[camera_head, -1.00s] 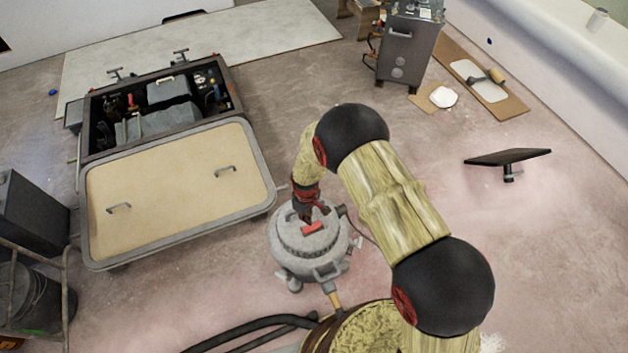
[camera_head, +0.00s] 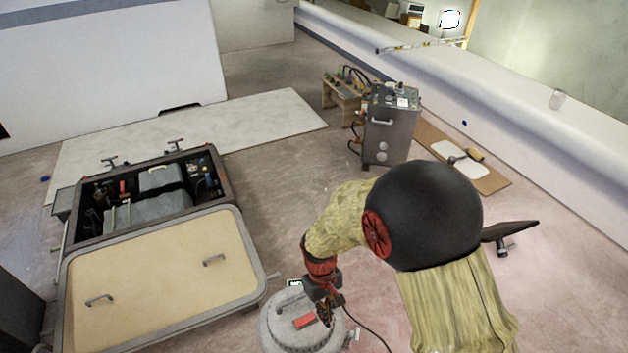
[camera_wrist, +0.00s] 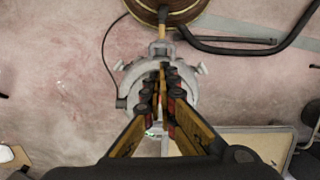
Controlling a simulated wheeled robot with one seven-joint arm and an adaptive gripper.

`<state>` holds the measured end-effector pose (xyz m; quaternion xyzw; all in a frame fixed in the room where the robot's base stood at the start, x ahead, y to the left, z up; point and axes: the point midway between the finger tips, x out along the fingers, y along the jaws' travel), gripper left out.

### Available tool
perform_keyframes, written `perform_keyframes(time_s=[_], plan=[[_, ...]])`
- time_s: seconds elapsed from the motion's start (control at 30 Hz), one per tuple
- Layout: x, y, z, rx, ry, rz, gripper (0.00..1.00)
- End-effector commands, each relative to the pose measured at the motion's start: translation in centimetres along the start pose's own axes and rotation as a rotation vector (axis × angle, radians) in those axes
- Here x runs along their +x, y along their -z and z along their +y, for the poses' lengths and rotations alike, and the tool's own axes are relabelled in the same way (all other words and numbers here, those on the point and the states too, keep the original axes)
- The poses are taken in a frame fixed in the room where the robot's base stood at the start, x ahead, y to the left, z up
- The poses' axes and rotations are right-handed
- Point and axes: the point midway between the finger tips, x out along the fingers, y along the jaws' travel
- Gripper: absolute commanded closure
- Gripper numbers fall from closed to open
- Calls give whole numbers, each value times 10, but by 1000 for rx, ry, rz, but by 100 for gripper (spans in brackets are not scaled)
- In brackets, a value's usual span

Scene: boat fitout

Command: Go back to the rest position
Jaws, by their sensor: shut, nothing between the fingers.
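My gripper (camera_head: 325,314) shows in the head view at the lower middle, pointing down, with its fingers closed and nothing held. It is in front of and above a round grey lidded pot (camera_head: 282,327) with a red piece (camera_head: 305,321) on its lid. The wrist view looks down along the closed fingers (camera_wrist: 163,75) to the same grey pot (camera_wrist: 133,76), which they partly hide. I cannot tell the exact gap between the fingertips and the lid. My arm bends over at the right of the head view.
A large open chest (camera_head: 226,178) with tools inside and a tan lid panel (camera_head: 160,275) stands at left. A grey cabinet (camera_head: 388,140) stands behind. A dark tilted panel (camera_head: 512,231) is at right. Open floor (camera_head: 265,185) lies between chest and cabinet.

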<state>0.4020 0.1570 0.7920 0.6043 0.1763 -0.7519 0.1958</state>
Motion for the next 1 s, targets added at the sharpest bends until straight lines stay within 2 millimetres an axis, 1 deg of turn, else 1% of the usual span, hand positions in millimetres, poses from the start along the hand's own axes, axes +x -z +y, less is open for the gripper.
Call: perform_keyframes(time_s=[0.03,0.1,0.17,0.2,0.3,0.4,0.5,0.7,0.8,0.9,1.0], plan=[[-26,-10,6,33,0,24,100],[-54,-28,12,79,2,47,100],[-77,-42,17,117,3,70,100],[-91,-52,20,141,3,87,100],[-124,-79,28,199,3,134,100],[-153,-105,34,254,2,187,100],[-179,-132,39,303,-3,246,100],[-222,-180,48,389,-23,390,100],[-242,-200,53,428,-41,478,100],[-262,-216,58,463,-63,564,100],[-282,-227,63,492,-84,636,100]])
